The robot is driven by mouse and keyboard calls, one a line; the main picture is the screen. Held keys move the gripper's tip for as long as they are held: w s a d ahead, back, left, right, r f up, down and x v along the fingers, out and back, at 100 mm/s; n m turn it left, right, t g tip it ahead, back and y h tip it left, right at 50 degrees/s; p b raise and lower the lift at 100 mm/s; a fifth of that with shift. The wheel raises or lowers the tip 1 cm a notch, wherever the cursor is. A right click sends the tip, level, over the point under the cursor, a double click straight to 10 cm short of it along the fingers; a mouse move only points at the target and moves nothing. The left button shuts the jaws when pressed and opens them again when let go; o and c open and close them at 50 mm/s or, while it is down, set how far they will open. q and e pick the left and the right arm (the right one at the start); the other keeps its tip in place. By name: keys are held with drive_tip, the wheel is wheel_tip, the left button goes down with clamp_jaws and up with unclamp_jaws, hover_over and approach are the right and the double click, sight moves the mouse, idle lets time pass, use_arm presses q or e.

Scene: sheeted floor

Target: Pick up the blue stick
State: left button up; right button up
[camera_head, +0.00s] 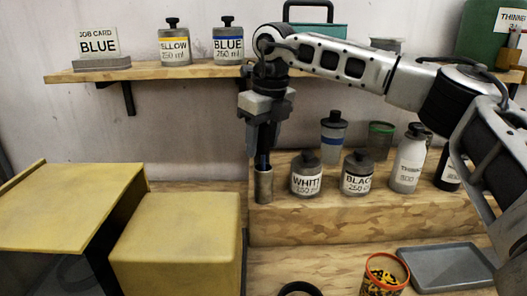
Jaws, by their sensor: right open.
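My right gripper (262,142) points down at the left end of the wooden step, its jaws open. A thin dark, bluish stick (262,161) shows just below the fingers; I take it for the blue stick. Its lower end meets a grey metal cylinder (263,186) at the step's left front corner. The fingers are around or just in front of the stick's upper part; I cannot tell which, and they hide its top. My left gripper is not in view.
White (306,176) and black (357,174) bottles stand close right of the cylinder. A thinner bottle (407,160) is farther right. Yellow boxes (178,235) stand at left. A wall shelf (165,72) holds a BLUE job card (97,43) and bottles. A grey tray (447,268) lies at front right.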

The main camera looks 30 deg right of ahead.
drive_tip(key=shift+w+f, duration=0.1)
drive_tip(key=shift+f, duration=0.2)
clamp_jaws()
drive_tip(key=shift+r, duration=0.1)
wheel_tip(320, 180, up, 10)
drive_tip(key=shift+a+f+b, duration=0.1)
drive_tip(key=shift+b, duration=0.35)
drive_tip(key=c, duration=0.9)
unclamp_jaws()
drive_tip(key=shift+c, duration=0.6)
